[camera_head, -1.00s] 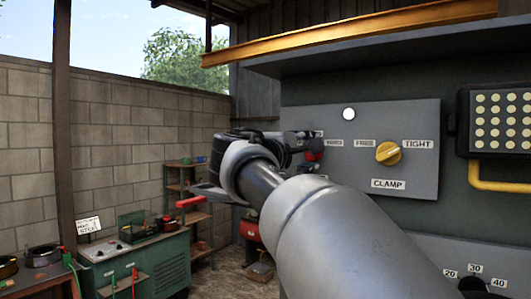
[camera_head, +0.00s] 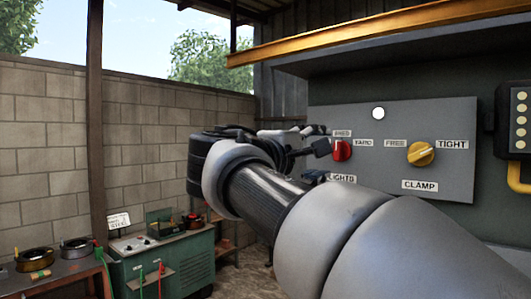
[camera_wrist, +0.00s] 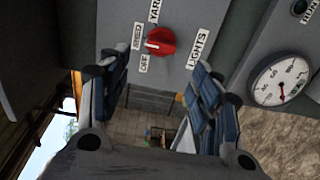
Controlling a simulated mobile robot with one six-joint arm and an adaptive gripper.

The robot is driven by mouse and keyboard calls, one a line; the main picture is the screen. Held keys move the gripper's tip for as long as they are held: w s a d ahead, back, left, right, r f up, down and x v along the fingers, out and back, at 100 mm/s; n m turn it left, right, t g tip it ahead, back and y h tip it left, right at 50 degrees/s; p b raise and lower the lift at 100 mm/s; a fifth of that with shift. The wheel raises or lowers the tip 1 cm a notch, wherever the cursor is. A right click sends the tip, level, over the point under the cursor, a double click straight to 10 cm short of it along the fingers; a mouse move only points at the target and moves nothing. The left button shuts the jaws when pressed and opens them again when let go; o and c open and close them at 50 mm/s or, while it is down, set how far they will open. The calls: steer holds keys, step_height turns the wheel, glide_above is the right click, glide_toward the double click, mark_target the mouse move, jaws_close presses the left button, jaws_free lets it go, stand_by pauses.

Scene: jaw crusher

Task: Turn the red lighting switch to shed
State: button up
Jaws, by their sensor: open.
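The red lighting switch (camera_head: 342,150) is on the grey panel (camera_head: 453,180), right of my gripper (camera_head: 320,161) in the head view. In the wrist view the red switch (camera_wrist: 160,41) shows above the gap between my fingers. Its white mark points left in that view, towards the SHED (camera_wrist: 137,36) and OFF (camera_wrist: 144,63) labels; I cannot tell exactly which. The YARD label (camera_wrist: 154,10) is at the top and the LIGHTS label (camera_wrist: 198,48) to the right. My gripper (camera_wrist: 158,90) is open and empty, apart from the switch. In the head view, the OFF label is hidden.
A yellow clamp knob (camera_head: 421,154) sits right of the switch on the same panel. A white round dial (camera_wrist: 281,81) is at the right of the wrist view. A green workbench unit (camera_head: 165,255) stands at lower left. An orange beam (camera_head: 380,37) runs above the panel.

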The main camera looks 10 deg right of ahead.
steer(key=v, duration=0.3)
steer(key=s+d+f+m+g+y+b, duration=0.1)
steer(key=s+d+f+g+y, duration=0.15)
steer(key=s+f, duration=0.65)
steer(key=s+d+f+m+g+y+b, duration=0.15)
steer(key=f+y, duration=0.25)
steer(key=f, duration=1.1)
steer(key=s+a+f+m+g+y+b, duration=0.1)
steer(key=s+a+f+y, duration=0.3)
steer(key=s+f, duration=0.4)
steer(key=s+a+f+m+g+y+b, duration=0.1)
steer(key=s+a+f+m+y, duration=0.2)
steer(key=f, duration=1.1)
steer(key=s+a+m, duration=0.1)
steer(key=s+a, duration=0.2)
steer(key=s, duration=0.2)
steer(key=shift+a+f+y+b, duration=0.3)
steer(key=shift+f+y, duration=0.05)
steer(key=shift+s, duration=0.1)
